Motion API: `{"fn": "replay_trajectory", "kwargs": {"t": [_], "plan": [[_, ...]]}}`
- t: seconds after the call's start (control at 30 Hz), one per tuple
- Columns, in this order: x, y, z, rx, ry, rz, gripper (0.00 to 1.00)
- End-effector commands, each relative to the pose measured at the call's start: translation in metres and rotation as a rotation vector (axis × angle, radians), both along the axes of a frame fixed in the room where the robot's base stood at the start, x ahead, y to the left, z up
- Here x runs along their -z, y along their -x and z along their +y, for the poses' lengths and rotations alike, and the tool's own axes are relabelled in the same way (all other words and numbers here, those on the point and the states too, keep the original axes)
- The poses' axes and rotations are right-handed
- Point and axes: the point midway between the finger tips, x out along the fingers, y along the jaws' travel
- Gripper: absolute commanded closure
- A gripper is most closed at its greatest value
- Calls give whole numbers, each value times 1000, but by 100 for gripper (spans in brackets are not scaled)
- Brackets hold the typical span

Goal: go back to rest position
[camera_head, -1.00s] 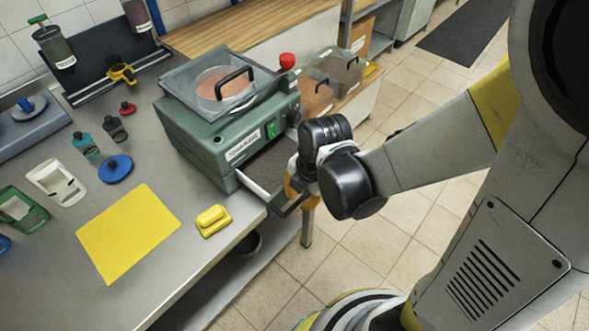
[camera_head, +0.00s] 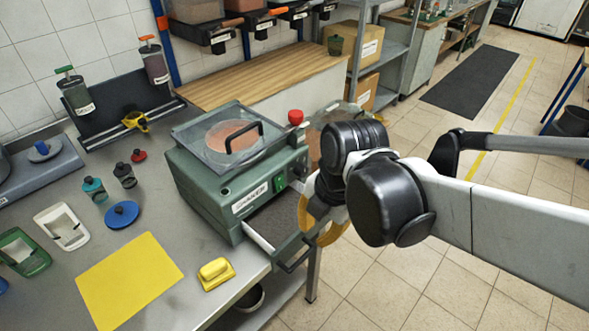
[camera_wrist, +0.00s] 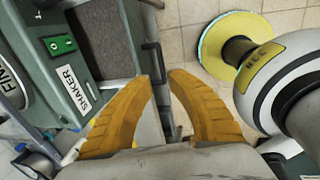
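My gripper (camera_head: 318,222) is beside the front right of the green shaker (camera_head: 240,175), partly hidden by my arm. In the wrist view its two yellow fingers (camera_wrist: 163,80) curve toward each other, with a gap between the tips and nothing held. The shaker's drawer (camera_head: 275,225) is pulled out, its dark handle (camera_head: 295,258) just below and left of the fingers. In the wrist view the handle (camera_wrist: 154,60) passes close to the left fingertip; I cannot tell whether they touch.
A yellow mat (camera_head: 128,280) and a yellow block (camera_head: 215,273) lie on the grey bench (camera_head: 175,215), with small bottles and frames at left. A wooden counter (camera_head: 265,75) and shelving (camera_head: 385,60) stand behind. The floor (camera_head: 510,150) at right is largely open.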

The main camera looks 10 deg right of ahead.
Motion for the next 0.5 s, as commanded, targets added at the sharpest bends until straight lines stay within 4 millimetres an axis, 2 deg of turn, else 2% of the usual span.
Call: {"fn": "replay_trajectory", "kwargs": {"t": [0.5], "plan": [[-1,0,-1,42,-6,-5,80]]}}
